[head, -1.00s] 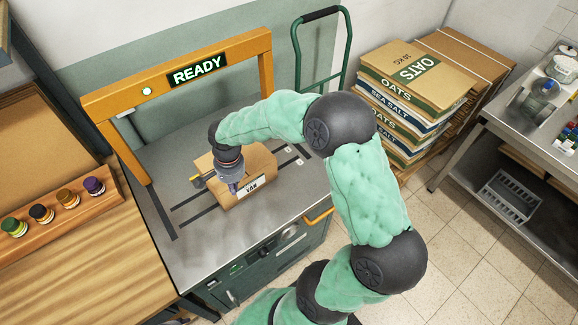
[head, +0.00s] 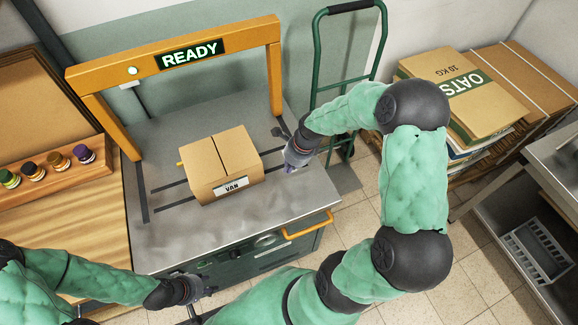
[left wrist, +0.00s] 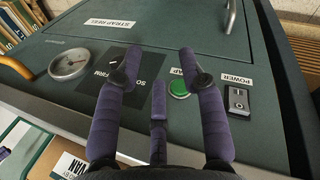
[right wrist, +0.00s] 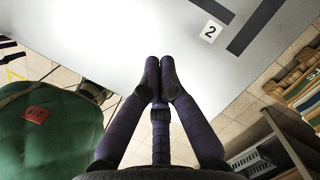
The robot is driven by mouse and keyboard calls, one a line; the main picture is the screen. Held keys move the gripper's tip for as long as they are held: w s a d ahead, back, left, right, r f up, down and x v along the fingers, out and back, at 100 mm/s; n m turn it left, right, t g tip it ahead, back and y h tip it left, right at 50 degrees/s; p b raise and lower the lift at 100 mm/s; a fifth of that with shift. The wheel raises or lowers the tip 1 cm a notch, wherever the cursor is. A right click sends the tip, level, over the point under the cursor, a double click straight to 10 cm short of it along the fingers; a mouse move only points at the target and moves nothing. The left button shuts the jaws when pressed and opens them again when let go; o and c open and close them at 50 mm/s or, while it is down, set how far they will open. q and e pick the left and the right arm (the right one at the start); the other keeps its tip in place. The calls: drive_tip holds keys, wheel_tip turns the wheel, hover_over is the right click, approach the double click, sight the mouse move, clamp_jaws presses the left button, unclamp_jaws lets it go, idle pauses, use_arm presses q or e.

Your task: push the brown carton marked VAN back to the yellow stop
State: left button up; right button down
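The brown carton (head: 222,165) marked VAN sits on the grey machine top, its label facing front. My left gripper (head: 203,290) is low at the machine's front. In the left wrist view its fingers (left wrist: 161,72) are apart with nothing between them, before the panel.
An orange arch (head: 172,50) with a READY sign stands behind the carton. The panel has a gauge (left wrist: 69,63), a green button (left wrist: 179,89) and a power switch (left wrist: 238,100). A green hand truck (head: 345,90) and stacked sacks (head: 465,95) stand right. Jars (head: 58,160) stand left.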

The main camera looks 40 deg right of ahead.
sight(265, 180)
drive_tip(key=b+x, duration=0.2)
drive_tip(key=x, duration=0.6)
drive_tip(key=shift+f, duration=0.1)
drive_tip(key=shift+w+a, duration=0.85)
drive_tip(key=shift+w, duration=0.05)
drive_tip(key=shift+w+a+r, duration=0.3)
drive_tip(key=shift+w+a, duration=0.15)
drive_tip(key=shift+w+a, duration=0.5)
drive_tip(key=shift+a, duration=0.1)
drive_tip(key=shift+w+a, duration=0.25)
drive_tip(key=shift+w, duration=0.1)
